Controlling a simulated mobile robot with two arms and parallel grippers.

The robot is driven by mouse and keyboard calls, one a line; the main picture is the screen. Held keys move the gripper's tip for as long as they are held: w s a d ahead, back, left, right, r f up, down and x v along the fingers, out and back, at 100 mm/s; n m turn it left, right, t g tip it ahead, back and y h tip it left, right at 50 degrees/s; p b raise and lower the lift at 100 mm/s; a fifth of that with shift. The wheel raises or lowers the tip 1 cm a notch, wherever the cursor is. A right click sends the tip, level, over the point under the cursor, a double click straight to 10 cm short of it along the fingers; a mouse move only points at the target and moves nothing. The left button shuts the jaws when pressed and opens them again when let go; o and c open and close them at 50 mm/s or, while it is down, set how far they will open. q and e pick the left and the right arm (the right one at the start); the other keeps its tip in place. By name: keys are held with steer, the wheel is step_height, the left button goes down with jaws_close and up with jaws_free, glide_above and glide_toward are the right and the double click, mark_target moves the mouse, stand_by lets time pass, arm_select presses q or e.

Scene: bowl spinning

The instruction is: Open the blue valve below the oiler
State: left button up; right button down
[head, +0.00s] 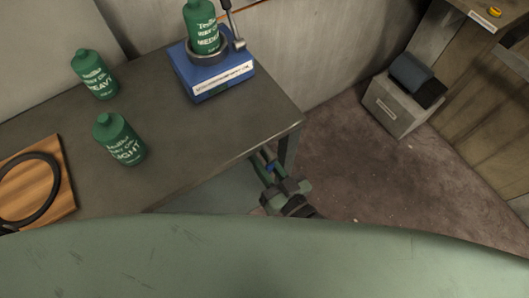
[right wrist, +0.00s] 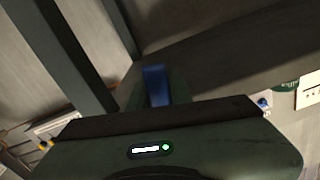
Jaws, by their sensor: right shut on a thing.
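My right gripper (head: 266,163) is low beside the table's right corner, below the height of the tabletop. It is shut on a small blue piece, which looks like the blue valve (head: 269,168). The blue valve also shows in the right wrist view (right wrist: 156,86), upright between the fingers; the fingers and gripper body hide part of it. The blue-based stand (head: 215,77) that may be the oiler is on the table, holding an upright green bottle (head: 203,30). My left gripper is not in view.
Two more green bottles, HEAVY (head: 94,75) and LIGHT (head: 119,140), stand on the grey table (head: 200,140). A wooden board (head: 61,172) with a black ring (head: 53,190) lies at left. A grey box (head: 397,105) stands on the floor at right. The floor between is clear.

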steer(key=shift+s+a+r+m+p, duration=0.2)
steer(key=shift+m+p, duration=0.15)
steer(key=shift+m, duration=0.4)
steer(key=shift+s+a+r+m+p, duration=0.1)
steer(key=shift+a+m+p, duration=0.25)
steer(key=shift+m, duration=0.35)
steer(key=shift+s+a+r+m+p, duration=0.15)
steer(key=shift+m+p, duration=0.25)
steer(key=shift+m, duration=0.35)
steer(key=c, duration=1.3)
jaws_free()
